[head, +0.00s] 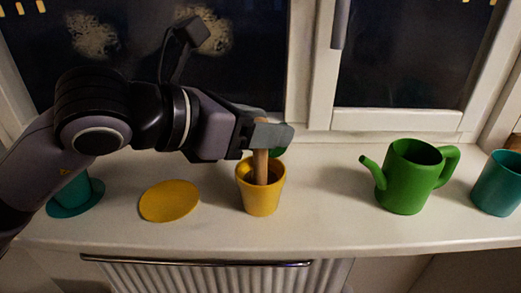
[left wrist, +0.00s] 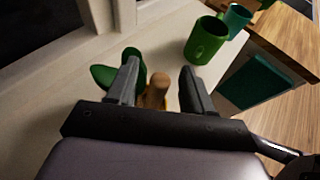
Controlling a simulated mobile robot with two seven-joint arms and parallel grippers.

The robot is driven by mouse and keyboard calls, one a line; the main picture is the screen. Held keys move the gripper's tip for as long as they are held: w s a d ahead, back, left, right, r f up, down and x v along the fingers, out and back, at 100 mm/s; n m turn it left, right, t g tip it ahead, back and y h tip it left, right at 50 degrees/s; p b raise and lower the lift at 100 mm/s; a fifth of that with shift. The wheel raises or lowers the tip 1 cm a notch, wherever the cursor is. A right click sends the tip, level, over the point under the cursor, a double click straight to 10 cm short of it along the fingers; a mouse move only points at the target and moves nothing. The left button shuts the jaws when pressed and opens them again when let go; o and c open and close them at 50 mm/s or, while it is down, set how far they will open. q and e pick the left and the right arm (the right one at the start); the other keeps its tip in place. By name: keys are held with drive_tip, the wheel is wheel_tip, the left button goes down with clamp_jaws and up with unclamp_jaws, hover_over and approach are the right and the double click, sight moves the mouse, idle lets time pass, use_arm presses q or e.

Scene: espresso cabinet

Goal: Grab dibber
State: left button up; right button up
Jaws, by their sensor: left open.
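The dibber (head: 261,165) is a light wooden stick standing nearly upright in a yellow pot (head: 260,203) on the windowsill. My left gripper (head: 272,133) reaches in from the left at the height of the dibber's top. In the left wrist view the dibber's rounded top (left wrist: 157,91) lies between the two spread fingers of my left gripper (left wrist: 160,80), closer to the left finger. I cannot tell whether that finger touches it. The dibber's lower end is hidden inside the pot. My right gripper is not in view.
A green object (head: 277,152) sits just behind the pot's rim. A yellow disc (head: 169,201) lies to the left. A green watering can (head: 405,180) and a teal pot (head: 500,184) stand to the right. The window is close behind; the sill between pot and can is clear.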

use_arm(q)
clamp_jaws()
